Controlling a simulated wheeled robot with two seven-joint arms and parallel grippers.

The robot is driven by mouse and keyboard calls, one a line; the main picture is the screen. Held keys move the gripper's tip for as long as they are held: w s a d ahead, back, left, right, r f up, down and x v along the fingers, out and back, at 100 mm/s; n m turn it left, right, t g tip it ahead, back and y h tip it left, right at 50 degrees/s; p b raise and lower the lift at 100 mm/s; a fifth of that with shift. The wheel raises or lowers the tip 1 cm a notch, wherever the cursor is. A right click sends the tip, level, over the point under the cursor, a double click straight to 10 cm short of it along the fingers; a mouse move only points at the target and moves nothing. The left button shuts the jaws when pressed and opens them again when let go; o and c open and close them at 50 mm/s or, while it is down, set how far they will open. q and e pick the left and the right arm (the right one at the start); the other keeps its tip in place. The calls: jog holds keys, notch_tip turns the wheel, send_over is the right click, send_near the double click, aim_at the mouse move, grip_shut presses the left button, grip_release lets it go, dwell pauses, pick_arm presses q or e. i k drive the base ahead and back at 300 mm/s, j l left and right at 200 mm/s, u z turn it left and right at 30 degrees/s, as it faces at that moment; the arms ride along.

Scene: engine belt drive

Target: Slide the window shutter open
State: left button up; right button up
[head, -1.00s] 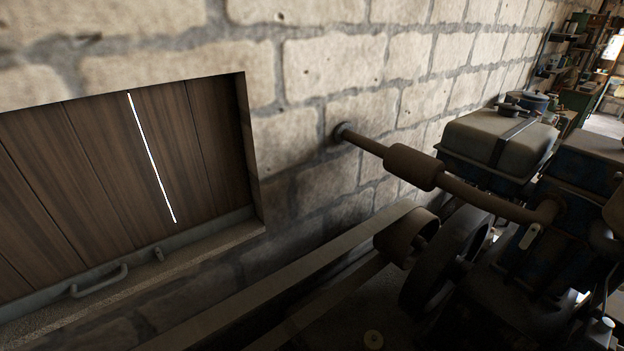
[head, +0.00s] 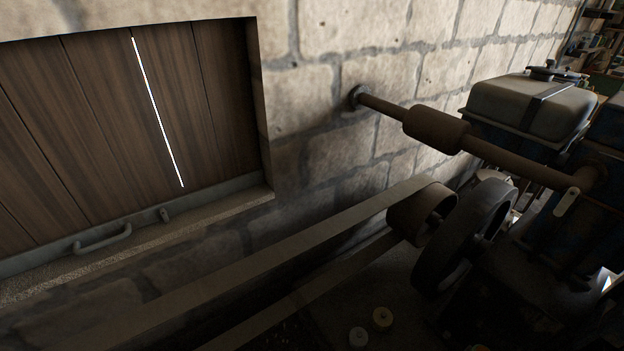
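The wooden window shutter (head: 90,130) fills a recess in the stone wall at the left of the head view. It is made of dark vertical boards and covers all of the opening that shows. A thin bright line of light (head: 158,112) shows between two boards. A grey metal handle (head: 102,238) sits on the rail along the shutter's lower edge, with a small metal catch (head: 165,215) to its right. The shutter's left end is out of the picture. Neither of my grippers is in view.
A flat drive belt (head: 270,255) runs below the window to a pulley (head: 420,213) beside a dark flywheel (head: 465,235). An exhaust pipe with a muffler (head: 436,129) reaches from the wall to the engine. A tank (head: 530,105) stands at right. Small round items (head: 382,319) lie below.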

aim_at(87, 162)
jog(key=u, duration=1.35)
